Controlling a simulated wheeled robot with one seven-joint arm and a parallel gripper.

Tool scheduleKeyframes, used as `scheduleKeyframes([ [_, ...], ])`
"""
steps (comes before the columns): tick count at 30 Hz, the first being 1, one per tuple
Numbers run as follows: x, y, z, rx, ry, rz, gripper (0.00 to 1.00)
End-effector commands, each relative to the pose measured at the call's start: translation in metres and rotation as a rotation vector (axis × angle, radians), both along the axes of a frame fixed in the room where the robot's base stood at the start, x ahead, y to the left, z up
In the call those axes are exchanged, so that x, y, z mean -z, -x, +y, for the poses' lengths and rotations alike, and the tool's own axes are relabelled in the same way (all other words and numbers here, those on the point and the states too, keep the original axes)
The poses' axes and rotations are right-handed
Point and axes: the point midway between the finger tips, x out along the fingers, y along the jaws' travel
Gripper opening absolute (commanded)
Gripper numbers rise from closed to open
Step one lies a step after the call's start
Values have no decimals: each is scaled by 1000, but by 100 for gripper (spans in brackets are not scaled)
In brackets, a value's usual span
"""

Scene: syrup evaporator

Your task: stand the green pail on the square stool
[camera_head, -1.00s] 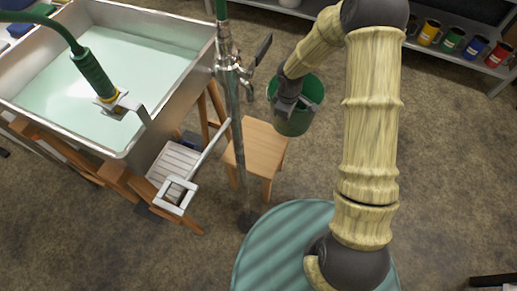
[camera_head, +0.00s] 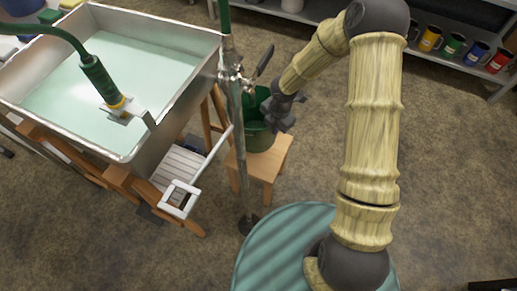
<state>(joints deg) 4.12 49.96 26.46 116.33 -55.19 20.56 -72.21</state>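The green pail (camera_head: 260,137) is upright over the back left part of the square wooden stool (camera_head: 271,161). Its base looks to be at the stool's top, but I cannot tell whether it bears on it. The metal post hides part of the pail's left side. My gripper (camera_head: 277,117) is at the pail's right rim, coming from the upper right. Its dark fingers overlap the rim, and I cannot tell whether they are closed on it or apart.
A metal post with a tap (camera_head: 238,85) stands close left of the stool. The steel evaporator pan (camera_head: 152,128) on its wooden frame is at the left. A shelf with coloured mugs (camera_head: 453,41) is at the upper right. The floor right of the stool is clear.

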Motion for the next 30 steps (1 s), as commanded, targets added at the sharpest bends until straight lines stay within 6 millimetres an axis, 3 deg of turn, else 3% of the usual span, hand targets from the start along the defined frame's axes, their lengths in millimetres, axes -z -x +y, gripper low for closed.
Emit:
scheduleKeyframes([
  [5,10,0,0,2,0,0,0],
  [14,60,0,0,1,1,-1,0],
  [25,63,-1,0,3,0,-1,0],
  [30,85,0,0,1,1,0,0],
])
